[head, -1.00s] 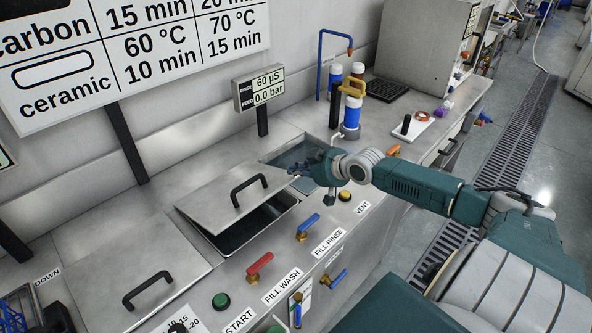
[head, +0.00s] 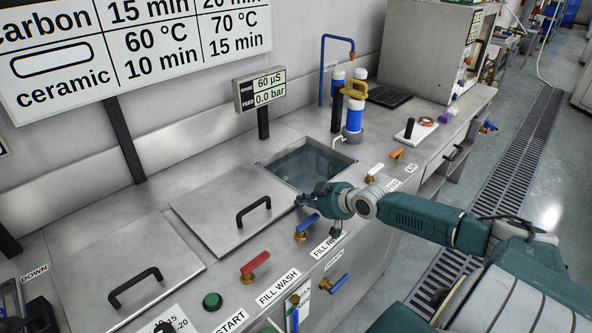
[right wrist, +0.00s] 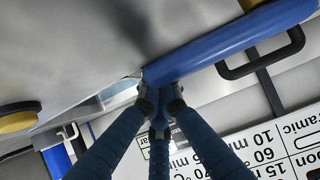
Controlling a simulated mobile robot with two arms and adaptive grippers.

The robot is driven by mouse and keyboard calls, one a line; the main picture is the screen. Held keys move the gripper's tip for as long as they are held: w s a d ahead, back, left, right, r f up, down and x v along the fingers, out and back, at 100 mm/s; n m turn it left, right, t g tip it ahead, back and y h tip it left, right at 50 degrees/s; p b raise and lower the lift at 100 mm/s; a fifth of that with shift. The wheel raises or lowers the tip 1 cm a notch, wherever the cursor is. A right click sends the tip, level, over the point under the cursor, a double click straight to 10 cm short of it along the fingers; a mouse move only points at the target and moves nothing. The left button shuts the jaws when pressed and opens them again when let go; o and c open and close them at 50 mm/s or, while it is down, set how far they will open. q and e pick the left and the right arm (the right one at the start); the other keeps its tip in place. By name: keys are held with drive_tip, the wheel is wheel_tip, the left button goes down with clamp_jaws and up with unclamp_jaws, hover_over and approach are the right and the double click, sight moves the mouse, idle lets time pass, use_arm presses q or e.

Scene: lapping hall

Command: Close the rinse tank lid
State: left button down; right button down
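The rinse tank lid (head: 215,192) is a flat steel plate with a black bar handle (head: 253,211). In the head view it lies level over its opening, and no dark gap shows around it. My right gripper (head: 303,200) is at the lid's right corner, just above the blue fill-rinse lever (head: 308,224). In the right wrist view its fingertips (right wrist: 160,97) are drawn together with nothing between them, close to the blue lever (right wrist: 230,42). I cannot tell whether they touch the lid or lever. The lid handle also shows there (right wrist: 262,62). My left gripper is not in view.
A second closed lid (head: 135,262) lies to the left. An open water-filled basin (head: 305,165) is behind my right gripper. A red lever (head: 255,265), a green button (head: 212,300) and further valves line the front edge. A display (head: 259,90) stands behind.

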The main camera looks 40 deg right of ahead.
drive_tip(key=shift+r, duration=0.15)
drive_tip(key=r+p, duration=0.3)
drive_tip(key=p, duration=0.1)
drive_tip(key=shift+w+a+r, duration=0.1)
drive_tip(key=shift+w+r, duration=0.1)
drive_tip(key=shift+r, duration=0.2)
drive_tip(key=s+p, duration=0.1)
drive_tip(key=s, duration=0.2)
drive_tip(key=s+r, duration=0.1)
drive_tip(key=s, duration=0.2)
drive_tip(key=s+d+r+p, duration=0.1)
drive_tip(key=s, duration=0.3)
drive_tip(key=shift+r+p, duration=0.2)
drive_tip(key=shift+p, duration=0.1)
